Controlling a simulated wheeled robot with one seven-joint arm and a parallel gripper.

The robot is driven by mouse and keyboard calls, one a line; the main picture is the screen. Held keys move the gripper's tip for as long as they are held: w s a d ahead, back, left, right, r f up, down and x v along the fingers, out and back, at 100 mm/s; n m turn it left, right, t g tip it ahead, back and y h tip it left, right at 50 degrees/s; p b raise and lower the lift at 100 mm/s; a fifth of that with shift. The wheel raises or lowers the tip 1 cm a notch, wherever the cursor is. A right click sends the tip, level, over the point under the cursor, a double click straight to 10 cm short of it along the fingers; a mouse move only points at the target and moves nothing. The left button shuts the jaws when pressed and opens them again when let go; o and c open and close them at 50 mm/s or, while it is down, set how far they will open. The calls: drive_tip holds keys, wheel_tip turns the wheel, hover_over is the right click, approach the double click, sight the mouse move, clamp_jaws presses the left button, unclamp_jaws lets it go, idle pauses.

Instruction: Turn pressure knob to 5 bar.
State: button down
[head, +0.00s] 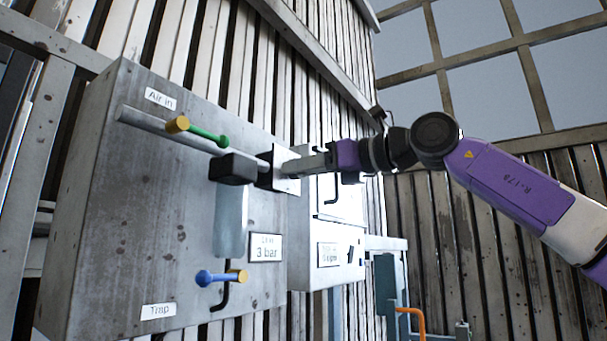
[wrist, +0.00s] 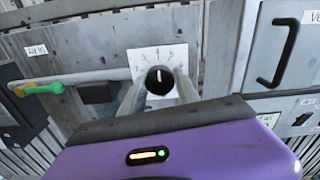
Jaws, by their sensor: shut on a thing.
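The pressure knob (wrist: 159,79) is round and black with a white pointer line, on a white numbered dial plate (wrist: 163,55). In the wrist view the pointer stands about upright, near the 4; the small numbers are hard to read exactly. My gripper (wrist: 160,88) is shut on the knob, one finger on each side. In the head view my gripper (head: 290,166) reaches the dial plate (head: 284,182) from the right and hides the knob. A label (head: 265,248) below it reads 3 bar.
A green-handled air-in valve (head: 208,135) sits on the pipe left of the knob, beside a black block (head: 233,169). A blue-handled trap valve (head: 215,278) is lower down. A cabinet door with a black handle (wrist: 279,54) stands to the right.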

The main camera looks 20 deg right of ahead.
drive_tip(key=m+b, duration=0.1)
drive_tip(key=m, duration=0.5)
drive_tip(key=shift+b, duration=0.4)
idle(0.3)
drive_tip(key=c, duration=0.9)
unclamp_jaws()
drive_tip(key=shift+s, duration=0.1)
drive_tip(key=b+v, duration=0.2)
drive_tip(key=v, duration=0.5)
drive_tip(key=shift+s+d+b, duration=0.2)
drive_tip(key=shift+s+b, duration=0.05)
drive_tip(key=shift+b, duration=0.15)
